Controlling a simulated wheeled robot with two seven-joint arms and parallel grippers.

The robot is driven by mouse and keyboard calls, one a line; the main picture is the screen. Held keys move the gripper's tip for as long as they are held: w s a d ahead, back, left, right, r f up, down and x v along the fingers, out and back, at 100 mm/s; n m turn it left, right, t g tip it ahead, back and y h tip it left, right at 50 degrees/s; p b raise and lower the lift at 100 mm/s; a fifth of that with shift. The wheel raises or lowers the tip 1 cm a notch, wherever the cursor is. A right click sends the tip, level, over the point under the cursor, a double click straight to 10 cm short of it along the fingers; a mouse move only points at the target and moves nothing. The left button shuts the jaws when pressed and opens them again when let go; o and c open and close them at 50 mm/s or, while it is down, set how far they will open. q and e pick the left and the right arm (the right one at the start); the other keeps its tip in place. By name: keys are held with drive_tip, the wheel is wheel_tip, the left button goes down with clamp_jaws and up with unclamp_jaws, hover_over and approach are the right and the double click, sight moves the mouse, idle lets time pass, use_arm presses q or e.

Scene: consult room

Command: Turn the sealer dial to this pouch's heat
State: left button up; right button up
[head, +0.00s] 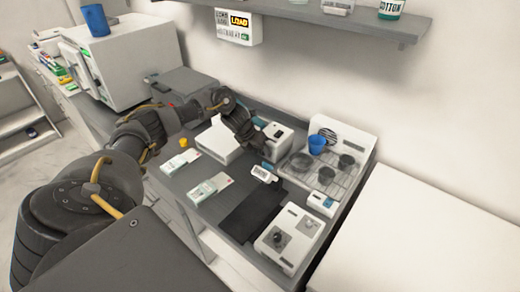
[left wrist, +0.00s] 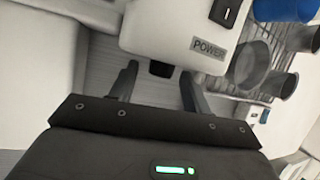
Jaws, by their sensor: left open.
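My left gripper (head: 259,150) reaches over the bench to the front of a white machine (head: 284,138) with a dark switch on top. In the left wrist view my open fingers (left wrist: 160,85) point at this machine's housing (left wrist: 165,25), marked POWER. A small dark part (left wrist: 160,69) shows between the fingertips at its lower edge; I cannot tell if they touch it or if it is the dial. Two white-and-green packets, possibly pouches, lie on the bench: one at the back (head: 181,161), one nearer (head: 210,188). Any heat marking is too small to read. My right gripper is out of view.
A tray rack (head: 335,165) with a blue cup (head: 317,145) and dark cups stands right of the machine. A white unit with a dark knob (head: 280,238) is at the front right. A dark mat (head: 240,220), small display (head: 264,174) and wall panel reading LOAD (head: 238,28) also show.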

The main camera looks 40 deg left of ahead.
use_arm(q)
drive_tip(key=shift+s, duration=0.1)
drive_tip(key=shift+c, duration=1.1)
drive_tip(key=c, duration=0.8)
drive_tip(key=shift+o, duration=0.2)
